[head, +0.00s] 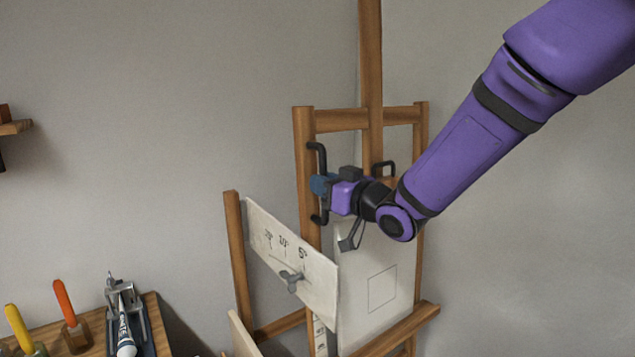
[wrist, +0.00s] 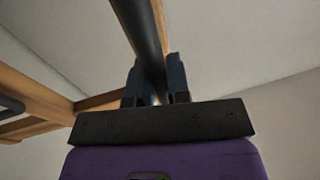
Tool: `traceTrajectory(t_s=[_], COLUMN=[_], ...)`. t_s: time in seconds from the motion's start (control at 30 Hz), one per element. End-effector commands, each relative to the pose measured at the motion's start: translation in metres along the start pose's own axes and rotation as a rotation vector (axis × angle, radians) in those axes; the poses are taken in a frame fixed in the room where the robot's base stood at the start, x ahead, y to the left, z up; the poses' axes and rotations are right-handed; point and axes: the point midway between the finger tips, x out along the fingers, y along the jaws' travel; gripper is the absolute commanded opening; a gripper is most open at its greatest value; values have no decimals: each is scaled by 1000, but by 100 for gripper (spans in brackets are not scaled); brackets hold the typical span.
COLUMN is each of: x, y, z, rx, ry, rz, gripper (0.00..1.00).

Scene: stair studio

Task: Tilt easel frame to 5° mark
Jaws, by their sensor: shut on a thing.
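The wooden easel frame (head: 304,150) stands upright against the wall in the head view. It carries black handles on its uprights. My gripper (head: 318,186) is shut on the left black handle (head: 323,158); in the wrist view the dark handle bar (wrist: 140,28) runs between the two blue fingers (wrist: 156,84). A cream scale plate (head: 262,232) at the easel's left side bears several degree marks, with the 5° mark (head: 303,252) rightmost. A grey knob (head: 291,281) sits below the marks. The frame's exact angle cannot be read.
A wooden side table (head: 155,320) at lower left holds a yellow-handled tool (head: 17,325), an orange-handled tool (head: 66,303) and a paint tube in a metal device (head: 124,325). A pale canvas (head: 375,300) stands on the easel ledge (head: 400,330). Plain wall lies behind.

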Motion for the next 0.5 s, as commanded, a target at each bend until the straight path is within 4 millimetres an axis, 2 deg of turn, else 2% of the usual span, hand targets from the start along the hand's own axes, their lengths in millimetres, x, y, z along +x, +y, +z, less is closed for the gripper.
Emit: traceTrajectory(t_s=[0.23, 0.27, 0.33, 0.37, 0.5], x=[0, 0, 0, 0, 0], y=[0, 0, 0, 0, 0], z=[0, 0, 0, 0, 0], rx=[0, 0, 0, 0, 0], ry=[1, 1, 1, 1, 1], rz=[0, 0, 0, 0, 0], gripper=[0, 21, 37, 42, 42])
